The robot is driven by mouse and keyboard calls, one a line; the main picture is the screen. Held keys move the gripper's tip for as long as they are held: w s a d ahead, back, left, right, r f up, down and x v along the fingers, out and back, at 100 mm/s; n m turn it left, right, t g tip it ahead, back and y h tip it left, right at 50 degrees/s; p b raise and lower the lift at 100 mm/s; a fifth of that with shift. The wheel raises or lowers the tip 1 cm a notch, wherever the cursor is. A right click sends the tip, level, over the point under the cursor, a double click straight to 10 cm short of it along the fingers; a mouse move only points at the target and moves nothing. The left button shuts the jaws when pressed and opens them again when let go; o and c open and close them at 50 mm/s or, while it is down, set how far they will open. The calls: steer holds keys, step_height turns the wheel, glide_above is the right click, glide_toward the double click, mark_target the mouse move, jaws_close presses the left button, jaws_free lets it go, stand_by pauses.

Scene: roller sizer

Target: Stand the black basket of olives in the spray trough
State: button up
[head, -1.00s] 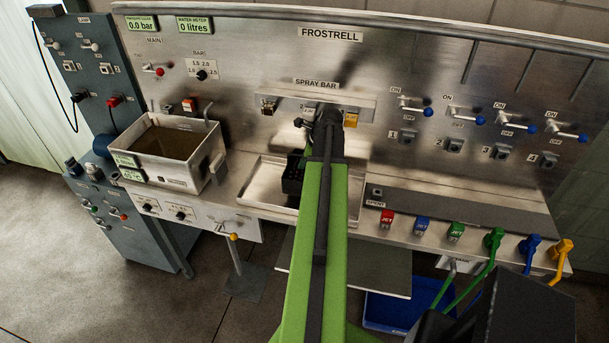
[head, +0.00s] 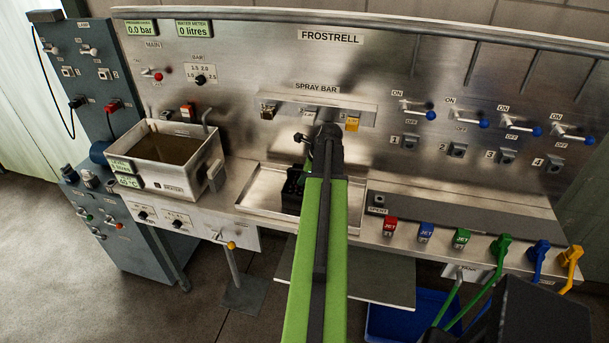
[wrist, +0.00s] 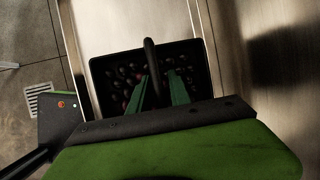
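The spray trough (head: 262,213) is the shallow steel tray below the SPRAY BAR label. The black basket (head: 291,192) is inside its outline, partly hidden behind my arm in the head view. In the wrist view the basket (wrist: 97,80) is full of dark olives (wrist: 122,72) and looks level. Its black handle (wrist: 149,55) arches over the middle. My gripper (wrist: 160,78) is over the basket, with its green fingers on either side of the handle. A gap shows between the fingers and they look apart. The basket's contact with the trough floor is hidden.
A steel tank of brown liquid (head: 216,165) stands left of the trough. Coloured jet blocks (head: 426,232) and hose fittings line the bench to the right. Levers (head: 418,110) stick out from the back panel. A blue crate (head: 385,322) is below the bench.

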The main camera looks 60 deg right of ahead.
steer(key=shift+o, duration=0.4)
steer(key=shift+r, duration=0.2)
steer(key=p+v, duration=1.1)
steer(key=v, duration=0.1)
steer(key=shift+f, duration=0.1)
